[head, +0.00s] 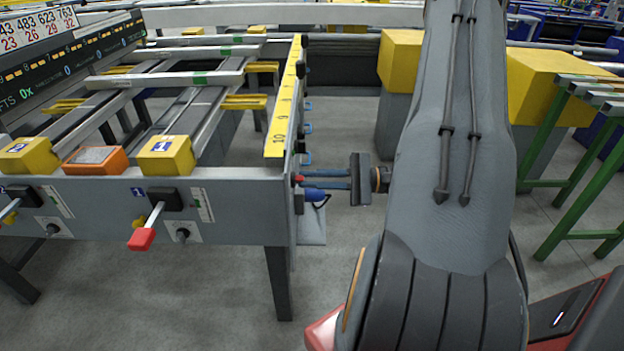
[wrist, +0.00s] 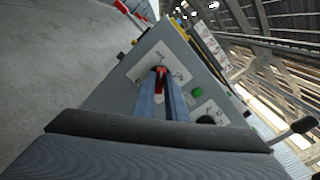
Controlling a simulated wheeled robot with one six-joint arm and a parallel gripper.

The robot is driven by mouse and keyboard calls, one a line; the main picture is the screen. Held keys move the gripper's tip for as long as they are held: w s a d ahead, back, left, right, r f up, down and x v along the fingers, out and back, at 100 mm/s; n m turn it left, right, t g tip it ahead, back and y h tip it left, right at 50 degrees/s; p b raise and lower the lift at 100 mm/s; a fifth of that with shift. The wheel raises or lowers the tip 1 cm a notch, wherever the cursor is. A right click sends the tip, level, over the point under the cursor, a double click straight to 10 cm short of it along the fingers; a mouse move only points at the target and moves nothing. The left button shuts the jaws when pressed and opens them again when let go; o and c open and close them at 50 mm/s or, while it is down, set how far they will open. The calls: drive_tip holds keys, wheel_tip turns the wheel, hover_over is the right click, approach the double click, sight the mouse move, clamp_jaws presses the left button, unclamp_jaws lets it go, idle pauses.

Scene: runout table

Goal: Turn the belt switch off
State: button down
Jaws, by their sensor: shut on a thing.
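The belt switch (wrist: 160,73) is a small red handle on a pale plate on the table's grey end panel, in the wrist view. My gripper (wrist: 160,84) has its two blue fingers closed around the red handle, one on each side. In the head view my gripper (head: 304,179) reaches left to the right end of the runout table (head: 225,205), and a bit of red shows at the fingertips. The fingers hide part of the switch and its plate, and I cannot read which position it is in.
A green button (wrist: 198,92) and a black knob (wrist: 206,119) sit beside the switch. A red-tipped lever (head: 141,239) sticks out of the table's front. A blue cylindrical part (head: 314,196) is just below my fingers. Yellow blocks and a green stand (head: 560,178) stand right.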

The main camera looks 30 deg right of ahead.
drive_tip(key=shift+n, duration=0.5)
drive_tip(key=c, duration=1.8)
unclamp_jaws()
drive_tip(key=shift+s, duration=0.1)
drive_tip(key=v, duration=0.7)
drive_tip(key=shift+s+d, duration=0.2)
drive_tip(key=shift+d, duration=0.1)
